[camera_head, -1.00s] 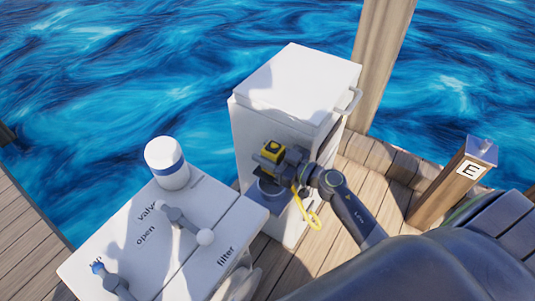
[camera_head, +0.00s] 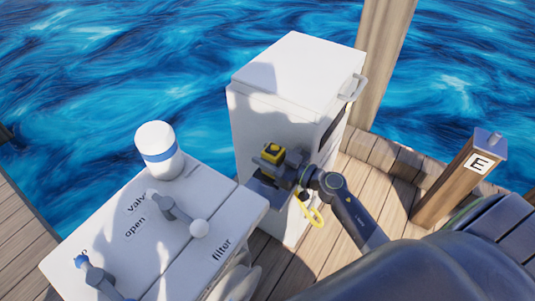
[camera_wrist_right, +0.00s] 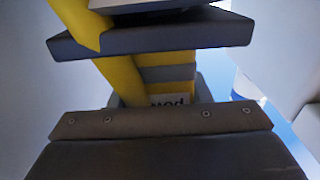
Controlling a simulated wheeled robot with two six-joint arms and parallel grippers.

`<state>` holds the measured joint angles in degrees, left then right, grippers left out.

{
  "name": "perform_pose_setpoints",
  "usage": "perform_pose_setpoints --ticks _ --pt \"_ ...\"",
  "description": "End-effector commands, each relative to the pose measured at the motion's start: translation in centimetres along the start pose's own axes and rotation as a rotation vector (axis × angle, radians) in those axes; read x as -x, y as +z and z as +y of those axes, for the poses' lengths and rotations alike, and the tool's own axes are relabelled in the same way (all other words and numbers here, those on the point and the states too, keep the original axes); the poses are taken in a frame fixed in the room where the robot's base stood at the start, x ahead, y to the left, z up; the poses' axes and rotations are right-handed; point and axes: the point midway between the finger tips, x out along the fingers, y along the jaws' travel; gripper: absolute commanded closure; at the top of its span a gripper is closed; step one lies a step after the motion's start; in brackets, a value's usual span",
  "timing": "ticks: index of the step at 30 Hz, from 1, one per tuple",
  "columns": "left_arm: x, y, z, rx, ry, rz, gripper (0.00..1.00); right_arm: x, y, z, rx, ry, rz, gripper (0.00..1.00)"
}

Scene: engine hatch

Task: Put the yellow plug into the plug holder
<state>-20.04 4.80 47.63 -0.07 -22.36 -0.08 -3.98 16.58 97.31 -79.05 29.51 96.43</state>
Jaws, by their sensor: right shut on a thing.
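The yellow plug (camera_head: 273,152) has a dark top and a yellow cable hanging from it, at the front of the white cabinet. My right gripper (camera_head: 268,168) is shut on it. In the right wrist view the yellow plug (camera_wrist_right: 165,72) shows between the two dark jaws, with part of a printed label below it. A grey holder part shows at the cabinet front just below the plug, mostly covered by my gripper. I cannot tell whether the plug touches it or sits in it. My left gripper is not in view.
The white cabinet (camera_head: 300,65) has a grey handle (camera_head: 355,88) at its right. A white engine box (camera_head: 130,240) with lever handles and a blue-banded filter (camera_head: 158,150) stands at the left. A wooden post marked E (camera_head: 455,180) stands at the right. Water lies behind.

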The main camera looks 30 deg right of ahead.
Motion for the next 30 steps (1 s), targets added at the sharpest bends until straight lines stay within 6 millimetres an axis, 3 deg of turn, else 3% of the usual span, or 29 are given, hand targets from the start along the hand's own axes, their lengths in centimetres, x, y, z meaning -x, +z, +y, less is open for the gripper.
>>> perform_pose_setpoints --ticks 30 --pt "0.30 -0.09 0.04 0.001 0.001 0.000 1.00 -0.01 0.73 -0.02 -0.001 0.000 0.000 0.88"
